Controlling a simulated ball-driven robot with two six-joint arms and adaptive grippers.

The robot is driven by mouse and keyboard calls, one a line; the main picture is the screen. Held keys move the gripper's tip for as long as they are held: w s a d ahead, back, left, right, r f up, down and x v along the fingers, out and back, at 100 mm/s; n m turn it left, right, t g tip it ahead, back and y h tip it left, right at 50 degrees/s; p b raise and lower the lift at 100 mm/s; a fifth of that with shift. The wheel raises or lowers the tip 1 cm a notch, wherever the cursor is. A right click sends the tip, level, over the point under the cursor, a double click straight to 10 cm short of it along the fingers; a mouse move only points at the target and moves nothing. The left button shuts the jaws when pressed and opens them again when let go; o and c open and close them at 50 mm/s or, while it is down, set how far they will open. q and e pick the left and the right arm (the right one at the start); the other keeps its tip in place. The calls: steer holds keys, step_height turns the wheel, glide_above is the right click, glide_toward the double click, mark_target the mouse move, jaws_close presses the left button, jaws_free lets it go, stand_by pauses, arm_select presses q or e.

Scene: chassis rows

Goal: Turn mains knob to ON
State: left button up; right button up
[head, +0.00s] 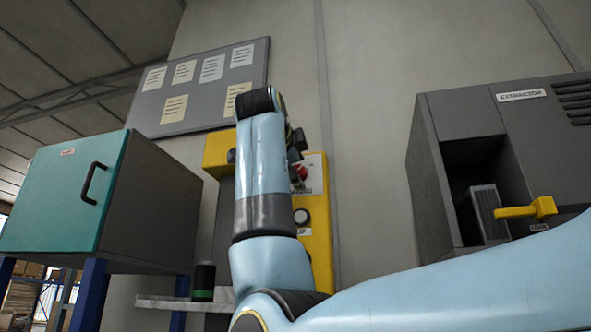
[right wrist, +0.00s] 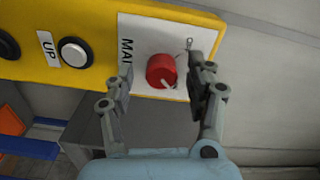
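The red mains knob (right wrist: 161,70) sits on a white plate (right wrist: 150,38) at the end of a yellow panel (right wrist: 100,75). A pale mark on the knob points to the plate's lower edge in the right wrist view. My right gripper (right wrist: 160,65) is open, with one finger on each side of the knob; I cannot tell whether either touches it. The plate's "MAI" lettering is partly hidden by a finger. In the head view the knob (head: 301,172) shows small behind my right gripper (head: 296,143), which my arm mostly covers. My left gripper is out of view.
A round white button (head: 301,216) labelled UP is on the same panel. A teal-doored cabinet (head: 60,195) stands at left, with a shelf (head: 160,302) bearing a dark green-banded cylinder (head: 203,281). A grey extractor unit (head: 470,120) with a yellow handle (head: 525,210) is at right.

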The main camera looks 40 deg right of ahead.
steer(key=shift+s, duration=0.1)
steer(key=v, duration=0.7)
steer(key=shift+a, duration=0.2)
stand_by(0.3)
